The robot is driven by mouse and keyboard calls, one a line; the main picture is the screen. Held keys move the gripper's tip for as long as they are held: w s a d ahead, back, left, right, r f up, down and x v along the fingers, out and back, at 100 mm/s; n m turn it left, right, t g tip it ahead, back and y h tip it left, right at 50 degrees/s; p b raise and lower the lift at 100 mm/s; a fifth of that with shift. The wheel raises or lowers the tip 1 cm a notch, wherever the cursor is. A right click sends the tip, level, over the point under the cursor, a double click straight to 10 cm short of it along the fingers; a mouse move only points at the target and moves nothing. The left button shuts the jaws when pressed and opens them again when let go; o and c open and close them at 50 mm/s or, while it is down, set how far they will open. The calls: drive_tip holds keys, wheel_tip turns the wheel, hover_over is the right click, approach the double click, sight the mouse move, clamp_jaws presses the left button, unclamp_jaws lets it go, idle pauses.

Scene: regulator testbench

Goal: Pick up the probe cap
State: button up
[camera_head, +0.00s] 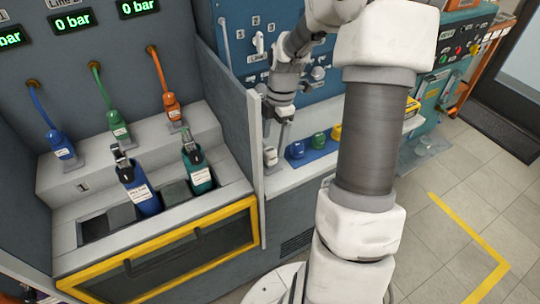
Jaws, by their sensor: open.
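Small coloured knob-like pieces, a blue one (295,150), a green one (319,141) and a yellow one (336,132), sit in a row on a blue mat (318,155) on the grey bench ledge. A small whitish piece (270,156) stands left of them, close to the divider wall. I cannot tell which piece is the probe cap. My gripper (279,118) is open and points down above the ledge, over the whitish piece and left of the coloured row. Its fingertips are small and partly unclear here. My arm hides the ledge right of the yellow piece.
A grey divider wall (228,112) stands close left of my gripper. Beyond it, blue (138,190) and green (196,170) bottles stand in a bay with a yellow-edged front (190,232). A blue tool panel (238,48) rises behind. Open tiled floor (450,190) lies right.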

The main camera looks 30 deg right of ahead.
sight(270, 150)
drive_tip(key=f, duration=0.2)
drive_tip(key=a+f, duration=0.1)
drive_tip(key=f, duration=0.1)
drive_tip(key=shift+s+a+f+b, duration=0.1)
drive_tip(key=shift+s+a+b, duration=0.1)
drive_tip(key=shift+b, duration=0.2)
drive_tip(key=shift+c, duration=0.3)
drive_tip(key=shift+w, duration=0.1)
clamp_jaws()
